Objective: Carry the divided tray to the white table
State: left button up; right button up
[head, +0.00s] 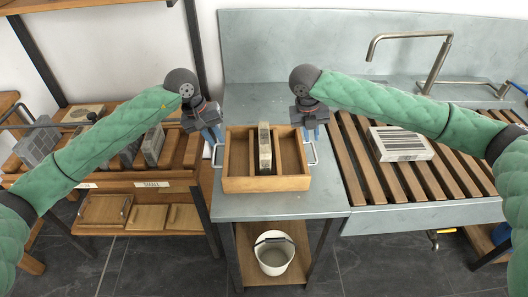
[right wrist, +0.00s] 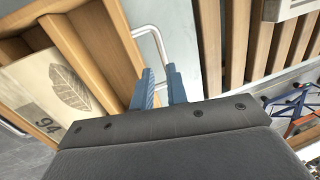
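The divided tray (head: 238,184) is a wooden box with slats and a metal handle at each end. It sits on the grey metal counter, and a stone block (head: 265,143) stands upright in its middle. The right wrist view shows the block's face (right wrist: 62,85) with a leaf print and "94". My left gripper (head: 213,139) is open over the left handle (head: 217,156). My right gripper (head: 311,138) is open at the right handle (head: 314,153); in the right wrist view its blue fingers (right wrist: 160,88) are apart beside the handle (right wrist: 156,40). No white table is visible.
A slatted sink (head: 400,185) with a pale striped slab (head: 400,144) and a tap (head: 405,40) adjoins on the right. A wooden rack (head: 150,175) with blocks stands left. A white bucket (head: 274,255) is on the shelf below. The counter in front of the tray (head: 275,205) is clear.

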aim_at(214, 155)
pick_arm(q)
jog(key=a, duration=0.1)
jog(key=y, duration=0.1)
jog(key=a+f, duration=0.1)
jog(key=shift+w+a+m+y, duration=0.25)
jog(key=shift+a+m+y, duration=0.05)
jog(key=shift+a+m, duration=0.1)
pick_arm(e)
jog(key=shift+w+d+f+n, duration=0.15)
jog(key=shift+d+n, duration=0.1)
jog(key=shift+n, duration=0.15)
pick_arm(q)
jog(key=shift+d, duration=0.1)
pick_arm(e)
jog(key=shift+f, duration=0.15)
